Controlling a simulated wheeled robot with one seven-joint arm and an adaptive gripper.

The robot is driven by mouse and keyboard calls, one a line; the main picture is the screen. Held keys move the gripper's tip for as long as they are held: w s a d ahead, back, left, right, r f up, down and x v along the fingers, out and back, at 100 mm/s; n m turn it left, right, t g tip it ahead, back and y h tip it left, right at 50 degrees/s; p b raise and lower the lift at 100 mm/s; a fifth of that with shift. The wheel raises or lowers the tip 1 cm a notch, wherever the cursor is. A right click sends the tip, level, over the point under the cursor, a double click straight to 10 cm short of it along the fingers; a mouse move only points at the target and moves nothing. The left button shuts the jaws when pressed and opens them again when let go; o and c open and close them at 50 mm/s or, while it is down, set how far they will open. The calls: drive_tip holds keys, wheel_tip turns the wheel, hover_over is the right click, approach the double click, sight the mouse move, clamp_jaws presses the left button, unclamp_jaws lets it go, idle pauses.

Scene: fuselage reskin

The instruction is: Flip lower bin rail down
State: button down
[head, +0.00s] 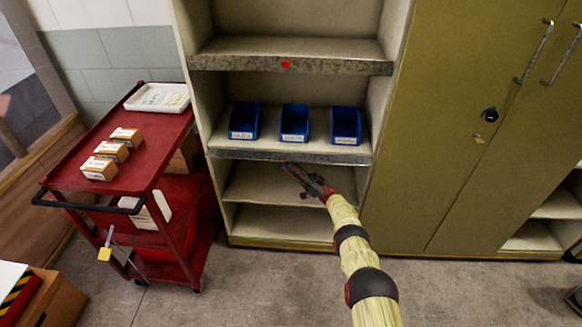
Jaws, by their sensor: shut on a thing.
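The lower bin rail (240,154) is a grey metal strip along the front edge of the shelf that holds three blue bins, a left one (245,121), a middle one (294,123) and a right one (346,125). The strip sits low, below the bin fronts, and the bins show in full above it. My gripper (287,168) is at the middle of the rail, just at its lower edge, and is shut on it. The exact contact is small and partly hidden by the fingers.
An upper rail (240,62) with a red knob (286,64) runs along the shelf above. A red cart (70,165) with several boxes stands left. A closed olive cabinet (440,130) stands right. The floor (270,290) in front is clear.

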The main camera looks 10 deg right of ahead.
drive_tip(key=c, duration=1.8)
unclamp_jaws()
drive_tip(key=shift+o, duration=0.7)
drive_tip(key=shift+s+a+r+m+t+h, duration=0.15)
drive_tip(key=shift+m+t+h, duration=0.2)
drive_tip(key=shift+m+t, duration=0.3)
drive_tip(key=shift+d+r+m+t+h, duration=0.1)
drive_tip(key=shift+m+t+h, duration=0.25)
drive_tip(key=shift+m+t, duration=0.3)
